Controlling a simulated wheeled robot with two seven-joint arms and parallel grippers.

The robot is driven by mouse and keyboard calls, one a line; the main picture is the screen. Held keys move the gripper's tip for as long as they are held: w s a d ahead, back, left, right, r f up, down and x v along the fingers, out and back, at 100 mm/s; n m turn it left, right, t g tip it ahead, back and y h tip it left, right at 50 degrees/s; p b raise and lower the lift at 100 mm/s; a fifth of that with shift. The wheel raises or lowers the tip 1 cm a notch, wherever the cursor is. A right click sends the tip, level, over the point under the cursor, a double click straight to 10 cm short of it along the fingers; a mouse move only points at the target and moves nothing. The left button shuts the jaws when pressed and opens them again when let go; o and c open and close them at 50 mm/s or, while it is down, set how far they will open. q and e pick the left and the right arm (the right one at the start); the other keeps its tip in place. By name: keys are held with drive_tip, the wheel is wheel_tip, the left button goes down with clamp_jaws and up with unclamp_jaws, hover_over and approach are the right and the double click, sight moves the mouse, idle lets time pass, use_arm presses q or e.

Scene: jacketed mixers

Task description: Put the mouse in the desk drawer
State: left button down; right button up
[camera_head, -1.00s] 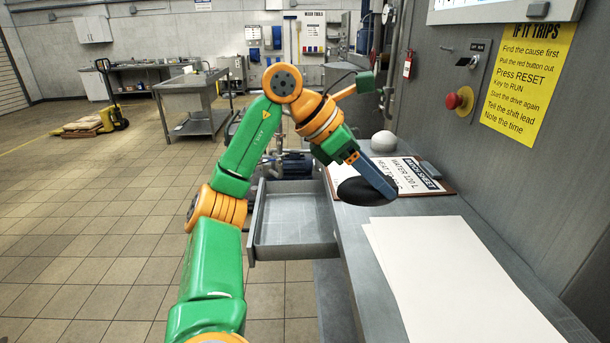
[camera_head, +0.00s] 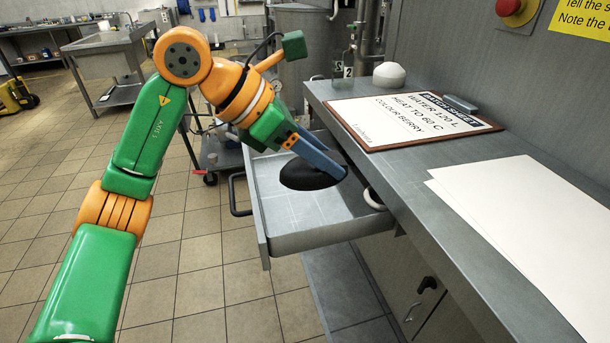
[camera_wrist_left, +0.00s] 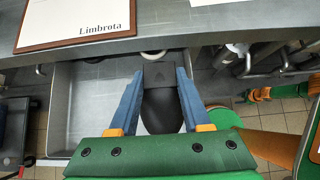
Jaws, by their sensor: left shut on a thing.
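The black mouse (camera_head: 306,177) is between the blue fingers of my left gripper (camera_head: 336,170). The gripper is shut on it. The mouse is over the open grey drawer (camera_head: 312,215), within its outline in the head view. I cannot tell whether it touches the drawer floor. In the left wrist view the mouse (camera_wrist_left: 161,108) lies between both fingertips (camera_wrist_left: 160,74), with the drawer's floor (camera_wrist_left: 85,105) beside it. My right gripper is out of view.
A white rounded thing (camera_head: 374,199) is at the drawer's desk-side end, partly hidden. On the desk (camera_head: 440,185) are a clipboard (camera_head: 412,119), blank white sheets (camera_head: 540,220) and a white dome (camera_head: 389,75). The drawer's front part is bare.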

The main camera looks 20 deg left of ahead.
use_arm(q)
drive_tip(key=w+a+f, duration=0.1)
drive_tip(key=f, duration=0.1)
drive_tip(key=w+a+f, duration=0.1)
drive_tip(key=w+f, duration=0.1)
drive_tip(key=w+a+f, duration=0.1)
drive_tip(key=f, duration=0.1)
drive_tip(key=shift+w+a+f, duration=0.1)
drive_tip(key=shift+w+f, duration=0.05)
drive_tip(key=shift+w, duration=0.15)
wheel_tip(320, 180, down, 3)
drive_tip(key=shift+r, duration=0.1)
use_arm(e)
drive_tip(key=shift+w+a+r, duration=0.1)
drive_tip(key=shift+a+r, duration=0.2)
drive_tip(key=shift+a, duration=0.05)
use_arm(q)
drive_tip(key=shift+f, duration=0.2)
drive_tip(key=shift+c, duration=1.8)
unclamp_jaws()
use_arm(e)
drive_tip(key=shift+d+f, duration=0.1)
use_arm(q)
drive_tip(key=shift+r, duration=0.2)
